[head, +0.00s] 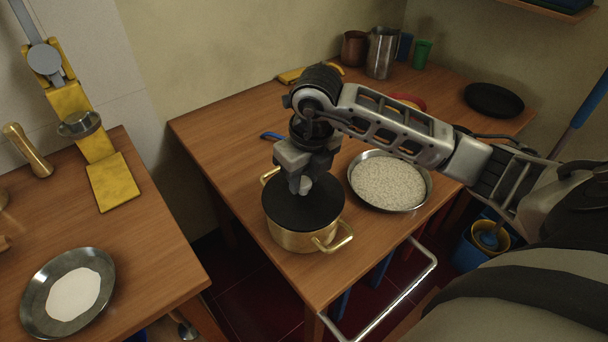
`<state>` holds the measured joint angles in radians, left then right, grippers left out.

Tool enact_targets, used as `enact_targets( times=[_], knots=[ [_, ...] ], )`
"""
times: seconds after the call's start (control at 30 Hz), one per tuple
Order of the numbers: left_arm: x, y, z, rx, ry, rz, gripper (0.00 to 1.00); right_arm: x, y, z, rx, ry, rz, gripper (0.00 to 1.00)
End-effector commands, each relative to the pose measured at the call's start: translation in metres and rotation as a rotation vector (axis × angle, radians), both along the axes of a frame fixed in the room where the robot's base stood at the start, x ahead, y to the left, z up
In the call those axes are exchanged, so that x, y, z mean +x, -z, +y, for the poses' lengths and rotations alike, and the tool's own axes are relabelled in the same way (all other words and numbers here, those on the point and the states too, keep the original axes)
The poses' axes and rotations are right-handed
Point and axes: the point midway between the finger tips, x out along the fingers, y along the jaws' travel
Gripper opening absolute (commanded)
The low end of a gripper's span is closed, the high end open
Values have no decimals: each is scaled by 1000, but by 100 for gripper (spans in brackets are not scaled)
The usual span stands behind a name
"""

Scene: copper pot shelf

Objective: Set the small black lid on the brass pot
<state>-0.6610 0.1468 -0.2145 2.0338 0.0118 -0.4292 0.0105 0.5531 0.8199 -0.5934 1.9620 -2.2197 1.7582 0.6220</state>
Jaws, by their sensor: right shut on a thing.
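The brass pot (290,239) stands near the front left edge of the wooden table, with one handle at its front right and one at its back left. The small black lid (318,211) lies over the pot's mouth and covers most of it; whether it is fully seated I cannot tell. My right gripper (302,186) points down over the middle of the lid and is shut on it, most likely at its knob, which the fingers hide. My left gripper is not in view.
A metal pan of pale grains (390,182) sits right of the pot. A black plate (494,100), a steel pitcher (381,53) and a green cup (422,54) stand farther back. A metal rail (388,300) runs along the front. A left counter holds a yellow scale (112,181) and a plate (40,313).

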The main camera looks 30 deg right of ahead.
Motion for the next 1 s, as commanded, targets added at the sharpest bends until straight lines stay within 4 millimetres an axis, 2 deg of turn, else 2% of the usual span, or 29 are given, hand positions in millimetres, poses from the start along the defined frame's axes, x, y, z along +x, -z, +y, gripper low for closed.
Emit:
enact_targets(
  times=[0.63, 0.67, 1.0],
  knots=[
    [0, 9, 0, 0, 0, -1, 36, 0, 12, 0, 0, 1, -1, 0],
    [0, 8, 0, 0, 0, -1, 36, 0, 11, 0, 0, 1, -1, 37],
    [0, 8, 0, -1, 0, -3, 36, 0, 11, 0, -1, 0, 0, 38]
  ],
)
